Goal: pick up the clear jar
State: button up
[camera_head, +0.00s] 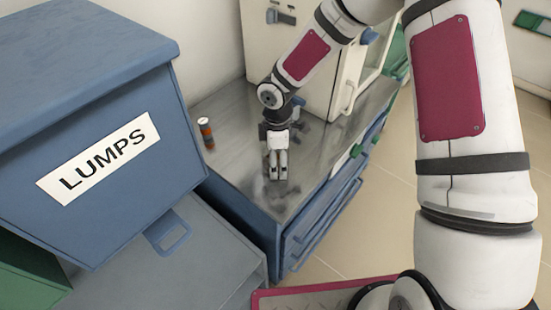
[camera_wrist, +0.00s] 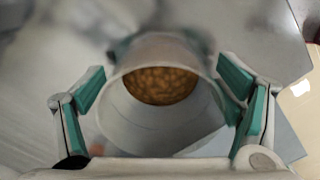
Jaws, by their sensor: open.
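The clear jar (camera_wrist: 150,115) shows in the wrist view, with its round open mouth facing the camera and brown lumps (camera_wrist: 160,85) at its bottom. My gripper (camera_wrist: 163,72) is open, with one green-padded finger on each side of the jar. The jar sits between the fingers; I cannot tell whether either pad touches it. In the head view, my gripper (camera_head: 278,172) points down over the grey bench top, and I cannot make out the jar there.
A small container with an orange band (camera_head: 206,133) stands on the bench (camera_head: 225,108), left of my gripper. A blue bin labelled LUMPS (camera_head: 105,165) fills the left foreground. A white cabinet-like unit (camera_head: 262,45) stands behind my arm. Drawers (camera_head: 320,225) line the bench's right side.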

jog(key=shift+f, duration=0.2)
jog(key=c, duration=1.2)
jog(key=shift+r, duration=0.85)
jog(key=shift+s+r, duration=0.2)
jog(key=shift+r, duration=0.3)
jog(key=shift+s+r, duration=0.15)
jog(key=shift+r, duration=0.35)
jog(key=s, duration=0.5)
jog(key=s+r+b, duration=0.1)
jog(key=s, duration=0.9)
jog(key=shift+s+r, duration=0.15)
